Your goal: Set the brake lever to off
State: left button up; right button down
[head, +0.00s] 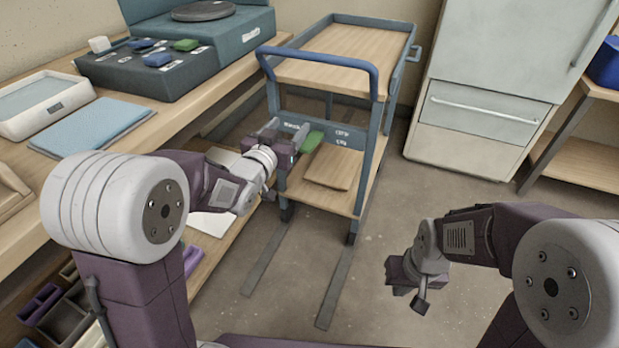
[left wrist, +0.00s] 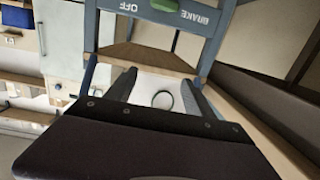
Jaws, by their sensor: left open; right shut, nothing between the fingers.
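The green brake lever (head: 313,142) sits on the front crossbar of the blue cart (head: 377,130), between two white labels. In the left wrist view the lever (left wrist: 166,4) is cut by the top edge, with OFF to its left and BRAKE to its right, upside down. Which setting it points to I cannot tell. My left gripper (head: 284,131) is open in front of the crossbar, just left of the lever in the head view. Its fingers (left wrist: 158,88) show apart and empty in the left wrist view, clear of the lever. My right gripper (head: 407,299) is shut and empty over the floor.
The cart has a blue push handle (head: 320,56) above the lever and a wooden board (head: 333,167) on its lower shelf. A pale cabinet (head: 495,90) stands behind right. Floor at centre right is clear.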

pick_arm(q)
jog(key=h+b, duration=0.1)
jog(key=b, duration=0.7)
send_near(308, 143)
jog(key=shift+w+d+f+m+t, duration=0.15)
jog(key=shift+w+d+f+t, duration=0.05)
jog(key=shift+w, duration=0.3)
jog(key=shift+w+d+f+m+t, duration=0.15)
jog(key=shift+w+f+t, duration=0.05)
jog(key=shift+w, duration=0.3)
jog(key=shift+r, duration=0.25)
jog(key=shift+w+d+r+p, duration=0.15)
jog(key=shift+w+p, duration=0.2)
jog(key=shift+p, duration=0.15)
jog(key=p+x, duration=0.2)
jog(key=x, duration=0.3)
jog(key=shift+p, duration=0.35)
jog(key=shift+w+d+f+b, duration=0.2)
jog(key=shift+w+b, duration=0.1)
jog(key=shift+w, duration=0.3)
jog(key=shift+w+d+f+b, duration=0.2)
jog(key=shift+w+b, duration=0.1)
jog(key=shift+w, duration=0.3)
jog(key=shift+w+d+r, duration=0.1)
jog(key=shift+w+r, duration=0.05)
jog(key=shift+w, duration=0.2)
pick_arm(e)
notch_tip(308, 143, down, 10)
jog(key=shift+r, duration=0.2)
